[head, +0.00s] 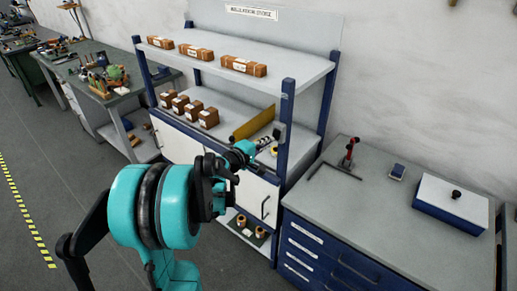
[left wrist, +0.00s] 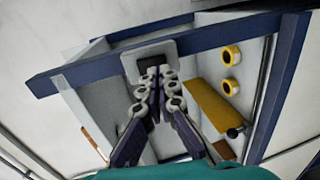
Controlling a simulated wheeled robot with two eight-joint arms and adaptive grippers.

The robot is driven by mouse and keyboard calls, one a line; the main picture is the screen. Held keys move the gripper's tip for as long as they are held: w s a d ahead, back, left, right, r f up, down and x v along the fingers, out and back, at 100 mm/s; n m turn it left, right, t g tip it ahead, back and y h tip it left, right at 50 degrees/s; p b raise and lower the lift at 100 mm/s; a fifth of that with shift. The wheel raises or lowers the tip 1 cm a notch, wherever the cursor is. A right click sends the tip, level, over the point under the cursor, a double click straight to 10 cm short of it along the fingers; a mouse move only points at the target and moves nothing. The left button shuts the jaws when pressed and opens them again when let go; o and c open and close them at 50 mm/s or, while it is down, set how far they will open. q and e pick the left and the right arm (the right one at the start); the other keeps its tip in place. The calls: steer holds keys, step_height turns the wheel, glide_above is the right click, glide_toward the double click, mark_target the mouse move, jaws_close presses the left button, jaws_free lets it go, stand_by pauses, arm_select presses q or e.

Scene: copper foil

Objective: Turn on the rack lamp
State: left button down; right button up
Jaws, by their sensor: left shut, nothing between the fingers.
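A blue and white rack (head: 287,108) stands against the wall. On its right front post is a small grey box (head: 280,131), which in the left wrist view is a grey plate with a dark switch-like middle (left wrist: 150,62). I cannot make out the rack lamp itself or whether it is lit. My left gripper (head: 267,143) is shut and empty, just in front of this box. In the left wrist view its fingertips (left wrist: 158,76) reach the lower edge of the dark part; I cannot tell whether they touch it. My right gripper is not in view.
Yellow rings (left wrist: 231,56) lie near the gripper. A drawer bench (head: 380,215) with a red tool and a lidded box stands at right. Another workbench (head: 123,97) stands at left.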

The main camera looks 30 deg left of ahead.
arm_select(q)
steer(key=shift+x, duration=0.8)
steer(key=shift+w+f+b, duration=0.2)
steer(key=shift+w+b, duration=0.05)
steer(key=shift+b, duration=0.1)
steer(key=shift+d+f, duration=0.1)
